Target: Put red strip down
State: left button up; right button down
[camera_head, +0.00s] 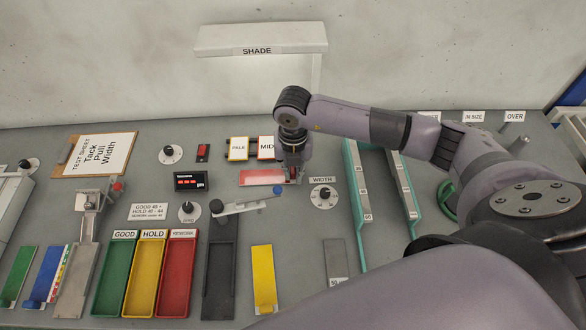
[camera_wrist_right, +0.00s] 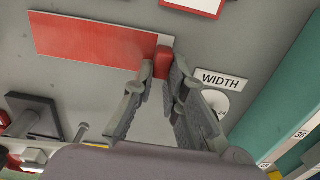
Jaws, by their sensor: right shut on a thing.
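The red strip (camera_head: 262,177) lies flat along the grey bench in the head view, below the PEEL and MID cards. In the right wrist view the red strip (camera_wrist_right: 92,40) runs leftwards from a small red tab (camera_wrist_right: 162,62) at its right end. My right gripper (camera_head: 292,174) is at that right end, pointing down. In the right wrist view my right gripper (camera_wrist_right: 162,76) is shut on the red tab, a finger on each side. I cannot tell whether the strip touches the bench or hangs just above it. My left gripper is not in view.
The WIDTH dial (camera_head: 323,196) is close on the right, with teal rails (camera_head: 356,200) beyond it. A metal lever (camera_head: 240,207) lies just below the strip. Green, yellow and red trays (camera_head: 176,275) stand lower left. The PEEL card (camera_head: 238,149) is above.

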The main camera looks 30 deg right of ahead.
jog(key=shift+f, duration=0.15)
jog(key=c, duration=1.6)
grip_release()
